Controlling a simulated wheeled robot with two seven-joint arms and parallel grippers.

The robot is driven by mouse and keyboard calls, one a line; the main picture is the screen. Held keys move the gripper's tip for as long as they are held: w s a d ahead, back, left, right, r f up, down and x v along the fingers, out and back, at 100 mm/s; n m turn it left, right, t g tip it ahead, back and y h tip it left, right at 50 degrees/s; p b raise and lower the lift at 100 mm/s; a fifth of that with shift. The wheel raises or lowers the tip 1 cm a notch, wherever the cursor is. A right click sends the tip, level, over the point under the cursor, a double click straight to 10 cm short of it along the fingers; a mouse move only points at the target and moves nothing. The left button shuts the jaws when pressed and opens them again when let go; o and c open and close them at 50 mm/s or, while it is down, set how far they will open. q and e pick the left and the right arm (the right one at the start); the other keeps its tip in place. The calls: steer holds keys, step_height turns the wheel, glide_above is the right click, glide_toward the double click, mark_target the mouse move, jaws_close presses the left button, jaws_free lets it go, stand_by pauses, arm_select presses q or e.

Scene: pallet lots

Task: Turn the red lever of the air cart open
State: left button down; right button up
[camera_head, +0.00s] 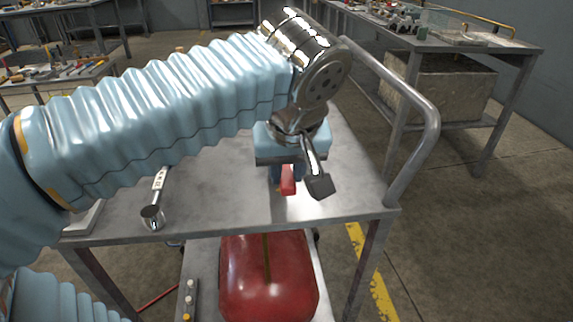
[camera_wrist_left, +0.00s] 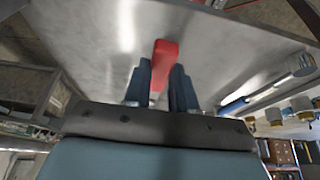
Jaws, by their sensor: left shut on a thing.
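The red lever (camera_head: 287,180) shows just below my left gripper (camera_head: 285,172) in the head view, over the front part of the cart's grey top (camera_head: 225,200). In the left wrist view the red lever (camera_wrist_left: 163,62) stands between the two dark fingers of my left gripper (camera_wrist_left: 162,88), which are shut on it. My wrist and the gripper body hide the lever's mount and any valve below it. My right gripper is not in either view.
A chrome-ended tool (camera_head: 154,205) lies on the cart top at the left. A red tank (camera_head: 268,280) sits on the lower shelf. The cart's bent grey handle rail (camera_head: 425,125) rises at the right. A workbench (camera_head: 450,42) stands behind it. Floor at right is clear.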

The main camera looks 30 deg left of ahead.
arm_select(q)
steer(key=c, duration=0.9)
jaws_free()
steer(key=shift+d, duration=0.1)
steer(key=p+v, duration=0.1)
steer(key=v, duration=1.2)
steer(key=shift+s+d+r+p, duration=0.1)
steer(key=shift+d+r+p, duration=0.05)
steer(key=shift+r+p, duration=0.25)
steer(key=shift+f, duration=0.1)
